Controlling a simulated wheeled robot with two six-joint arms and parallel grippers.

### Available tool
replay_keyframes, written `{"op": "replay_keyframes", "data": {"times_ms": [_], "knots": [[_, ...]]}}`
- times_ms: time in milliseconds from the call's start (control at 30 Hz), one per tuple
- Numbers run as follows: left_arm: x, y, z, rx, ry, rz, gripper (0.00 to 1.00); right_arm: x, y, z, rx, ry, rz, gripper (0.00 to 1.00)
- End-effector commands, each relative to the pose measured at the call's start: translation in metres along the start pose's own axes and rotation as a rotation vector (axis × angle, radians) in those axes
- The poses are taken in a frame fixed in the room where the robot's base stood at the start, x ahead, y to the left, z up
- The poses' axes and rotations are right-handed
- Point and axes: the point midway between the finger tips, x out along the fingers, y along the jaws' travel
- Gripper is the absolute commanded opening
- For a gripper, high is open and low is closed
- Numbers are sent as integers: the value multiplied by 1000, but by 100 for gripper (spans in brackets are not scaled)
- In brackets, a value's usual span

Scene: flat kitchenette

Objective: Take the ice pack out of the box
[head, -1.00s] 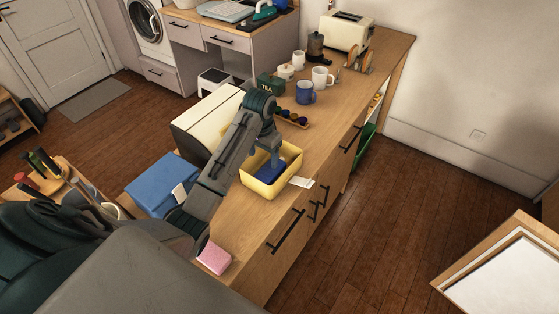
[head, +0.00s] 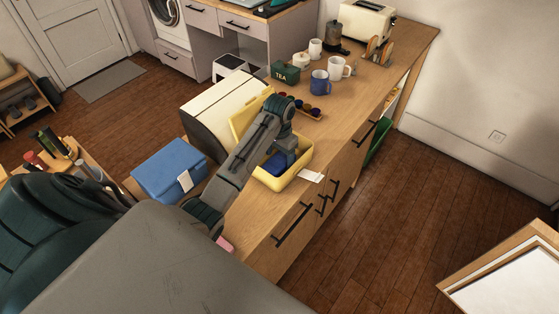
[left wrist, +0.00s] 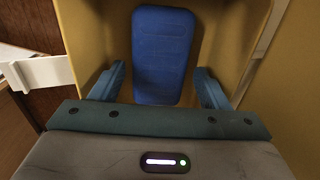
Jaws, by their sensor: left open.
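The yellow box (head: 291,182) stands open on the wooden counter, with a yellow panel like a raised lid (head: 243,118) partly behind my left arm. The blue ice pack (head: 273,164) lies inside the box, partly hidden by my gripper in the head view. In the left wrist view the ice pack (left wrist: 162,55) shows as a rounded blue slab between the box walls. My left gripper (left wrist: 160,88) is open and empty, its blue fingers apart on either side of the ice pack's near end. In the head view the left gripper (head: 287,160) reaches down into the box. My right gripper is not in view.
A white tag (head: 310,175) sticks out at the box's right side. A cream bread bin (head: 215,105) and blue case (head: 167,170) stand left. Mugs (head: 320,82), a green tea tin (head: 285,72) and a toaster (head: 365,18) are farther back. A pink block (head: 225,244) lies near the front.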

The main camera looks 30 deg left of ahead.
Motion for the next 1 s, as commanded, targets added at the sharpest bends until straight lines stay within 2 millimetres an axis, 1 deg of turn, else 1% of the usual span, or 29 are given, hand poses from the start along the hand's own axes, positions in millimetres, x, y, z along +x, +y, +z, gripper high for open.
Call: {"op": "replay_keyframes", "data": {"times_ms": [33, 100, 200, 433, 467, 500, 567, 600, 700, 933, 1000], "knots": [[2, 1, 0, -1, -4, 2, 69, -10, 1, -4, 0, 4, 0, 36], [13, 0, 0, -1, -2, 1, 69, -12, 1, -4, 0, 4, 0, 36], [22, 0, 0, 0, 0, 1, 69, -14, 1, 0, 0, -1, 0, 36], [26, 0, -1, 0, 2, 0, 69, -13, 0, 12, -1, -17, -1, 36], [26, 0, -1, 0, 2, 0, 67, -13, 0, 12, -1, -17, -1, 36], [26, 0, -1, 0, 2, 0, 59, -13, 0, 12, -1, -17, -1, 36], [26, 0, -1, 0, 2, 0, 48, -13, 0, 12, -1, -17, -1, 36], [25, 0, -1, 0, 2, 0, 40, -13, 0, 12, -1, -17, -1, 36], [25, 0, -1, 0, 2, 0, 22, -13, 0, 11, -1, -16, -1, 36], [23, 0, -1, 0, 4, -1, 22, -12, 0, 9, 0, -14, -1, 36], [20, 0, -2, 0, 5, -1, 22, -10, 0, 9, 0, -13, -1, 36]]}}
